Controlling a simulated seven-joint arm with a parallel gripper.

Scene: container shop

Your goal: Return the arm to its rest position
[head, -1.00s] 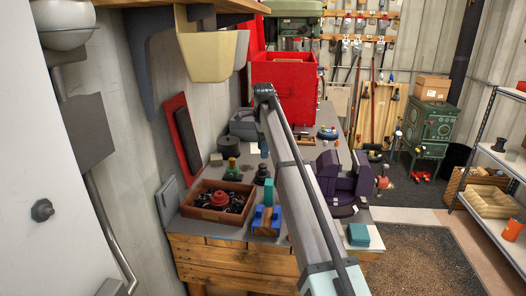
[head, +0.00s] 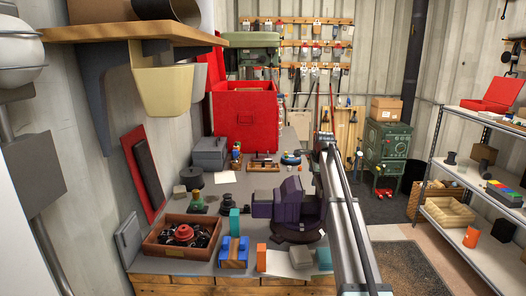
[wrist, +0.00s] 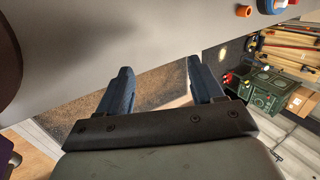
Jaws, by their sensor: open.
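My gripper (wrist: 160,86) shows in the wrist view with two dark blue fingers spread apart and nothing between them. It is beside the grey bench top (wrist: 180,35), whose edge crosses the view above the fingers. The brown floor mat (wrist: 150,90) shows below, between the fingers. In the head view my arm rises at the right side of the bench, in front of the floor and the back area. I cannot make out the gripper itself there.
The bench holds a red chest (head: 245,118), a purple machine (head: 292,207), a brown tray of parts (head: 160,249) and small blocks. A shelf unit (head: 470,220) stands right. A green stove (head: 388,143) is behind. Open floor with a mat (head: 415,268) lies right of the bench.

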